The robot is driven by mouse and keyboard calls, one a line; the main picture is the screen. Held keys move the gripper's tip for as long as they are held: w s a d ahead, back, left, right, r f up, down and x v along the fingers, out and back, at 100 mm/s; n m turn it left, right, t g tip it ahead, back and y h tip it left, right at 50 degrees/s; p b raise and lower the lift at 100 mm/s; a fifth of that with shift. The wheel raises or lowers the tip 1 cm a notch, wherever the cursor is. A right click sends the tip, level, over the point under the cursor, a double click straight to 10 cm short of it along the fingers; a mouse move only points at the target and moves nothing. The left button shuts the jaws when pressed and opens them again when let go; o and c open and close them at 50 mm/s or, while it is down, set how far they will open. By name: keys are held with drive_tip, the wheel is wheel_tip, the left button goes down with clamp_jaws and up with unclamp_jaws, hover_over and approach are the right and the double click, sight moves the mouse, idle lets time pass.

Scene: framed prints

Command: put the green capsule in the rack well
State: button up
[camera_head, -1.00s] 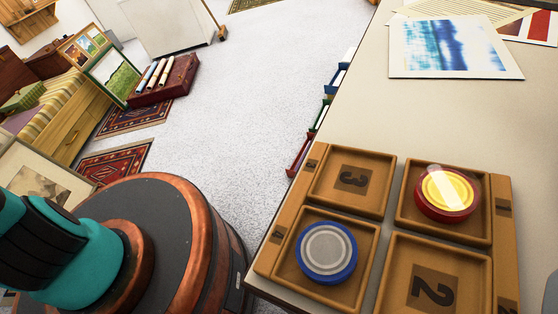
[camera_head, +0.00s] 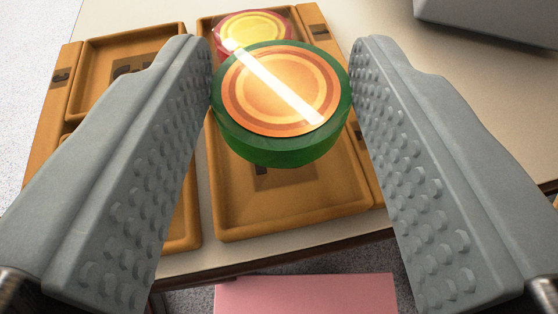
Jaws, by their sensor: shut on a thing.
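My gripper (camera_head: 281,92) is shut on the green capsule (camera_head: 262,148), a round green disc with an orange and yellow striped top. One finger is on each side of it. The capsule is above the tan rack (camera_head: 292,232), over the near right well (camera_head: 330,190). That well shows a dark label, mostly covered by the capsule, and looks otherwise empty. Whether the capsule touches the rack cannot be told. A red capsule with a yellow top (camera_head: 252,25) sits in the far right well, partly hidden behind the green one.
The far left well (camera_head: 130,48) shows a dark label. My left finger hides most of the near left well. The pale table (camera_head: 130,12) lies beyond the rack, with a grey object (camera_head: 490,20) at upper right. A pink sheet (camera_head: 305,293) is below the table edge.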

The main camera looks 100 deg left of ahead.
sight(284, 153)
drive_tip(key=shift+f, duration=1.5)
drive_tip(key=shift+f, duration=0.1)
drive_tip(key=o, duration=0.9)
drive_tip(key=shift+o, duration=0.3)
drive_tip(key=shift+w+d+r, duration=0.1)
drive_tip(key=shift+d+r, duration=0.05)
drive_tip(key=shift+r, duration=0.05)
drive_tip(key=v, duration=1.1)
drive_tip(key=shift+d, duration=0.35)
